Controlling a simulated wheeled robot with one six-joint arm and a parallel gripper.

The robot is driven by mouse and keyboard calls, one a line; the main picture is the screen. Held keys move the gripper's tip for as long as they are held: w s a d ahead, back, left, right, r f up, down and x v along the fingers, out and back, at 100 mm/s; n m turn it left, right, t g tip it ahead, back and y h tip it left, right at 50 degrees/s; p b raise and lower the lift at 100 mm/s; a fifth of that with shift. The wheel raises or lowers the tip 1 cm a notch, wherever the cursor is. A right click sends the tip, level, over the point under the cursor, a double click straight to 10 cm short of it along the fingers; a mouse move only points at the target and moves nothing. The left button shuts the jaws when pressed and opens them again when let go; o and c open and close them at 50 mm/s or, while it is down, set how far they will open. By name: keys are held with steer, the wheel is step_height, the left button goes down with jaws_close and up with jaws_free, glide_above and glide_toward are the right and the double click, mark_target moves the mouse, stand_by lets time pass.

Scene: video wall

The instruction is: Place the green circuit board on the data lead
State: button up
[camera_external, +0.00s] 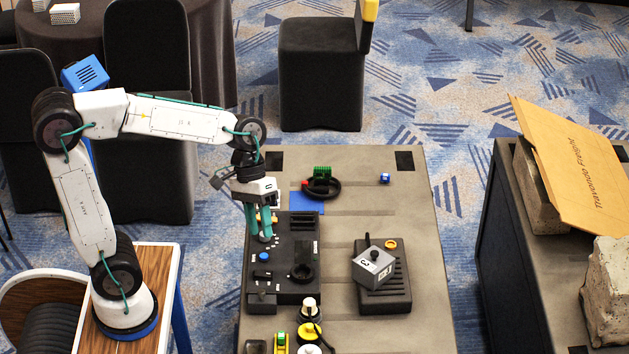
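A small green ridged piece (322,171), which looks like the green circuit board, is at the far part of the grey table. It appears just behind a coiled black lead with a red end (332,194), which looks like the data lead. I cannot tell whether the two touch. My gripper (262,232) points down over the far left corner of a black control panel (285,258), left of and nearer than the lead. Its two teal fingers are apart. A small yellow piece and a grey knob show around the fingertips; I see nothing clearly held.
A flat blue square (306,201) lies near the lead. A small blue block (384,178) is at the far right. A grey box (373,267) sits tilted on a black unit (397,293). Several small items stand at the near edge. The table's middle strip is clear.

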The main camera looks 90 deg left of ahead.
steer(key=s+d+f+m+y, duration=0.1)
steer(key=s+m, duration=0.3)
steer(key=s, duration=0.4)
steer(key=s+d+f+m+y, duration=0.1)
steer(key=s+d+m+y, duration=0.2)
steer(key=s, duration=0.6)
steer(key=shift+d+m+y, duration=0.15)
steer(key=shift+m+y, duration=0.35)
steer(key=shift+m, duration=0.4)
steer(key=shift+f, duration=0.1)
